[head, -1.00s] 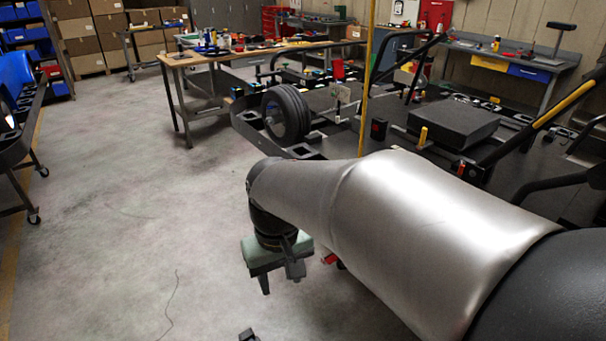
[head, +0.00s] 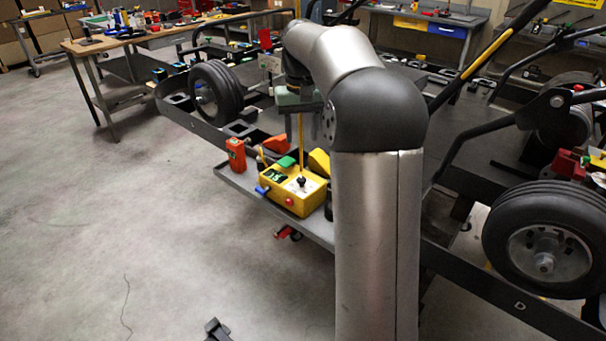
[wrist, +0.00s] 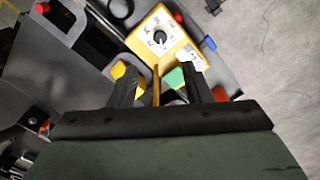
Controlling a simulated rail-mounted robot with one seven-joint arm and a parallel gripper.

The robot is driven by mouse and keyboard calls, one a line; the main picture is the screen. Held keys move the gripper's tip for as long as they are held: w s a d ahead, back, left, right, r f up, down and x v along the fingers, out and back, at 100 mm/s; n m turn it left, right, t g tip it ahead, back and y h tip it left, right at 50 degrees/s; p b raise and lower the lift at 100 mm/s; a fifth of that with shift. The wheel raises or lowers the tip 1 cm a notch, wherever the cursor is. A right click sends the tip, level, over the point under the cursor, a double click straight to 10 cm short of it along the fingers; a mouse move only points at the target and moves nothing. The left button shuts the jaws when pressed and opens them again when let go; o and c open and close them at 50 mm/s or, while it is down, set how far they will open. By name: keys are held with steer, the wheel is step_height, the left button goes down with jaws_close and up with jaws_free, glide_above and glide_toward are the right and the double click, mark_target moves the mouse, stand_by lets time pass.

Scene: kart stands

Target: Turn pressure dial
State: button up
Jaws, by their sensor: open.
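A yellow control box (head: 284,197) stands on a grey shelf at the kart's side. Its black pressure dial (head: 301,182) sits on a white face on top, beside a red button. In the wrist view the dial (wrist: 160,38) shows beyond the fingertips, upper middle, with a pale pointer mark. My gripper (wrist: 152,82) is open, its two dark fingers apart and not touching the dial. A thin yellow strip shows between them. In the head view my gripper (head: 297,108) is above and behind the box, partly hidden by my arm.
An orange canister (head: 236,154) stands left of the box. Green, orange and yellow items crowd behind it. A thin yellow pole (head: 300,135) rises close to my gripper. Kart wheels (head: 545,240) stand right and at the back left. The floor at left is clear.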

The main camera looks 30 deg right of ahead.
mark_target(302, 178)
step_height(302, 178, down, 13)
steer(key=shift+r, duration=0.1)
stand_by(0.3)
jaws_close()
